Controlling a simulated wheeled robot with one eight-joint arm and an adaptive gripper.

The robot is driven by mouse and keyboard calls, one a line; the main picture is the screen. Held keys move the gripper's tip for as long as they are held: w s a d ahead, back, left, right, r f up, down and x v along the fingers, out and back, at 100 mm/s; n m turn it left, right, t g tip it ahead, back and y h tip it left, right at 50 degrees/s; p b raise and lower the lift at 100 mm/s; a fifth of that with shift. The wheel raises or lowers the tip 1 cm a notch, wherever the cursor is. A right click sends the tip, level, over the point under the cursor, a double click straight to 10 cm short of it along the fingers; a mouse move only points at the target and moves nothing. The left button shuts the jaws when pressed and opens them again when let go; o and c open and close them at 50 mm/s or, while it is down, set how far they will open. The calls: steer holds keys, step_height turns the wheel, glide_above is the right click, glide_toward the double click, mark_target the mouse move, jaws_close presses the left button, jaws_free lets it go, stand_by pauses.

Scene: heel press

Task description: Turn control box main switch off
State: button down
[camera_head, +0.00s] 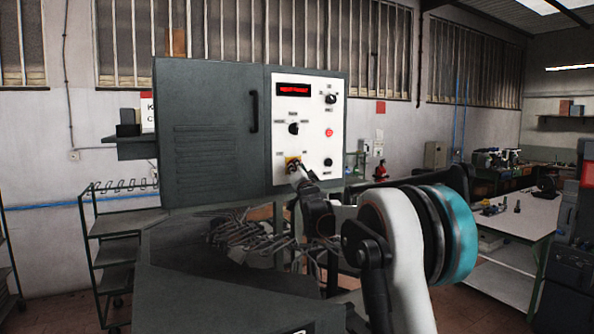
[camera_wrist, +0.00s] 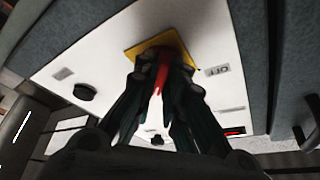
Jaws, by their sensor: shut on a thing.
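The grey control box (camera_head: 213,140) stands in the middle of the head view with a white panel (camera_head: 290,125) on its right side. The main switch, on a yellow plate (camera_head: 290,162), sits at the panel's lower left. In the wrist view the yellow plate (camera_wrist: 157,47) and the red switch handle (camera_wrist: 162,70) show at the top centre. My gripper (camera_wrist: 168,75) is shut on the red handle, with a finger on each side of it. In the head view my gripper (camera_head: 300,172) reaches the panel from the lower right and partly hides the switch.
The panel carries a lit red display (camera_head: 293,90), black knobs (camera_head: 293,128) and a red button (camera_head: 329,132). A dark machine table (camera_head: 215,305) with tangled cables lies below the box. A shelf cart (camera_head: 115,245) stands left and a workbench (camera_head: 520,218) stands right.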

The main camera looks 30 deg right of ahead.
steer(key=shift+f+n, duration=0.1)
steer(key=shift+n, duration=0.2)
steer(key=shift+d+n+y+b, duration=0.25)
steer(key=shift+n+y, duration=1.7)
steer(key=shift+n, duration=2.1)
steer(key=shift+d+n+y+b, duration=0.1)
steer(key=shift+n+y+b, duration=0.3)
steer(key=shift+n+y, duration=2.65)
steer(key=shift+d+n+y+b, duration=0.2)
steer(key=shift+n+y, duration=0.7)
steer(key=shift+n, duration=4.2)
steer(key=shift+g, duration=0.4)
steer(key=shift+a, duration=0.1)
steer(key=c, duration=1.7)
jaws_free()
steer(key=shift+o, duration=0.2)
steer(key=v, duration=1.2)
